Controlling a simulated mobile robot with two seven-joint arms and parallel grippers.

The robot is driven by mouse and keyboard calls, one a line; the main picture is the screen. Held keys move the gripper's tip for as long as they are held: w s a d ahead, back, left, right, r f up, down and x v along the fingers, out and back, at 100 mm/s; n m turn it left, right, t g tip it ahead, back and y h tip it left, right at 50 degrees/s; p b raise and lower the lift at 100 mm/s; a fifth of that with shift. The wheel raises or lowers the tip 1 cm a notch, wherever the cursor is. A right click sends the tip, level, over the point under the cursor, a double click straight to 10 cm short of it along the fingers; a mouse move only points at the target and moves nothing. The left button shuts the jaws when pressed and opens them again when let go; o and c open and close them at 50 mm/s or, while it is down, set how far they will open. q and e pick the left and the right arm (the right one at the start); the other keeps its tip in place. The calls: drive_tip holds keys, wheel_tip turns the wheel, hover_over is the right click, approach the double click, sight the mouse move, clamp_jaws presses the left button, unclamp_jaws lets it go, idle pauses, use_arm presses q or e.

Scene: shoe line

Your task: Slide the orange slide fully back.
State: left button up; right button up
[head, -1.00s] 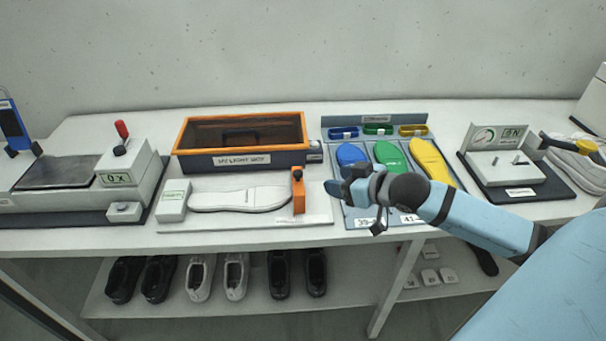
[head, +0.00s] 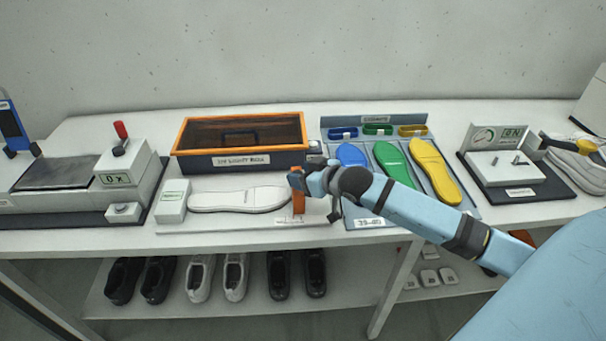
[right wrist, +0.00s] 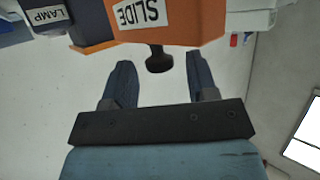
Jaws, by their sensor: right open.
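The orange slide (head: 299,203) stands upright at the right end of a white gauge base, beside a white sole (head: 238,198). In the right wrist view the slide (right wrist: 195,25) shows its SLIDE label and a black knob (right wrist: 159,62). My right gripper (head: 303,179) is at the slide's upper part in the head view and hides the knob there. In the right wrist view its fingers are open, with the knob between them near the tips and a gap on both sides. My left gripper is not in view.
An orange-rimmed box (head: 240,160) stands behind the gauge. A blue tray (head: 463,208) with blue, green and yellow insoles is to the right. A white block (head: 173,202) is at the sole's left end. A strip of table in front is clear.

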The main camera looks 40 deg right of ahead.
clamp_jaws()
drive_tip(key=s+d+p, duration=0.3)
drive_tip(key=d, duration=0.2)
drive_tip(key=shift+s+d+p, duration=0.15)
drive_tip(key=shift+d+p, duration=0.05)
drive_tip(key=shift+p, duration=0.2)
drive_tip(key=shift+c, duration=1.9)
unclamp_jaws()
drive_tip(key=o, duration=0.3)
drive_tip(key=shift+d, duration=0.1)
drive_tip(key=shift+o, duration=0.4)
drive_tip(key=shift+s, duration=0.15)
